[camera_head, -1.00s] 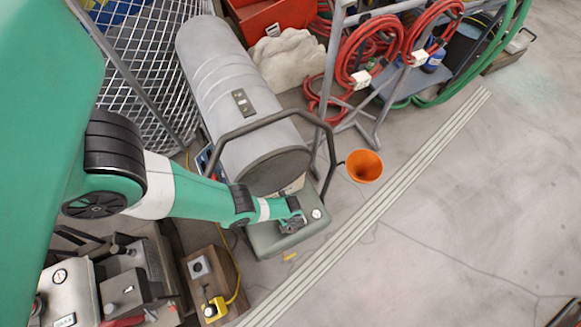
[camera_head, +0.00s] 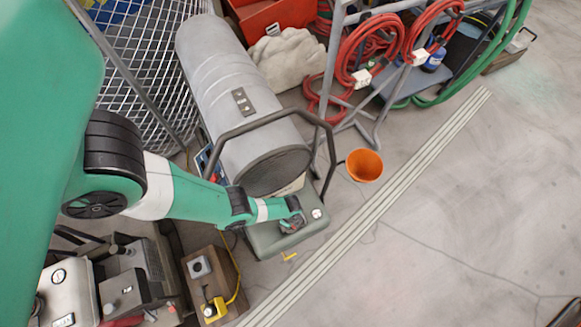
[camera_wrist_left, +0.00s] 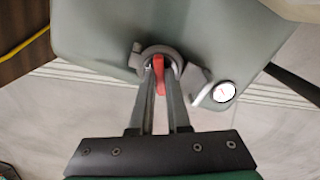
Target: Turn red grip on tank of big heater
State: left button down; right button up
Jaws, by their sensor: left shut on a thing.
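The big heater (camera_head: 235,105) is a large grey cylinder with a dark round front end and a grey tubular frame. Its grey-green tank (camera_head: 265,238) sits low at the front and also fills the top of the left wrist view (camera_wrist_left: 185,35). The red grip (camera_wrist_left: 159,76) shows in the left wrist view, inside a grey ring on the tank. My left gripper (camera_wrist_left: 159,75) is shut on the red grip, its two fingers on either side. In the head view my left gripper (camera_head: 292,222) is at the tank and hides the grip. My right gripper is not in view.
A white round gauge or cap (camera_wrist_left: 223,92) is beside the grip on the tank. An orange funnel-like cone (camera_head: 363,165) stands to the right of the heater. A wooden block with a yellow box (camera_head: 213,310) is at lower left. The floor at right is mostly clear.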

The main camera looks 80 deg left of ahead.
pick_arm(q)
jog(key=n, duration=1.2)
jog(key=shift+n, duration=0.3)
dwell(0.3)
jog(key=c, duration=0.9)
grip_release()
notch_tip(320, 180, up, 12)
jog(key=p, duration=1)
jog(key=shift+f, duration=0.2)
